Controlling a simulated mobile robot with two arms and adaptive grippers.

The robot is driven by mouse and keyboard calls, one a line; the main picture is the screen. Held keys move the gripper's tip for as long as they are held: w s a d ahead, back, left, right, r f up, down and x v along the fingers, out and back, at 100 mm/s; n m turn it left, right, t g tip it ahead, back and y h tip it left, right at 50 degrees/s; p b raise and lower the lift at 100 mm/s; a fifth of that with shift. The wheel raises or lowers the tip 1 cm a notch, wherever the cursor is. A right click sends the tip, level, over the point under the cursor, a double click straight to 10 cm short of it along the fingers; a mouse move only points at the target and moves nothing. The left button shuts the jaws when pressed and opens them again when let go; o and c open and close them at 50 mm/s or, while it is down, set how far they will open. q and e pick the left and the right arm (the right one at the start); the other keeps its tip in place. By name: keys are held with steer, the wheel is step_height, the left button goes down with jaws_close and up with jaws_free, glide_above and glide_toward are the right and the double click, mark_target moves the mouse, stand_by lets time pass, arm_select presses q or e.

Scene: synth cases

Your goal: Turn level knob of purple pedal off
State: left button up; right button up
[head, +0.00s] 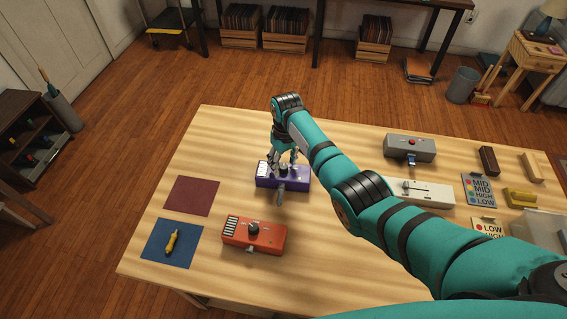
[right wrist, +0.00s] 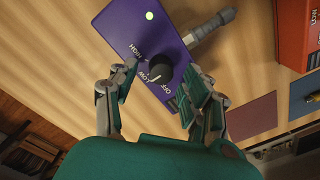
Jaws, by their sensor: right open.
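The purple pedal (head: 299,184) lies on the wooden table, left of my right arm. My right gripper (head: 284,166) is over it, pointing down, and partly hides its top. In the right wrist view, the purple pedal (right wrist: 118,22) shows a black knob (right wrist: 160,68) with a pale pointer mark toward the lower left. The open fingers of my right gripper (right wrist: 157,88) stand on either side of the knob, with gaps visible. I cannot tell exactly which label the pointer meets. My left gripper is not in view.
An orange pedal (head: 262,241) lies in front of the purple one. A grey plug (right wrist: 212,25) sticks out of the purple pedal's side. Red (head: 188,196) and blue (head: 160,250) mats lie left. Grey (head: 398,146) and white (head: 432,191) pedals lie right of my arm.

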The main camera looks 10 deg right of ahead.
steer(key=shift+f, duration=0.4)
steer(key=shift+c, duration=0.4)
jaws_close()
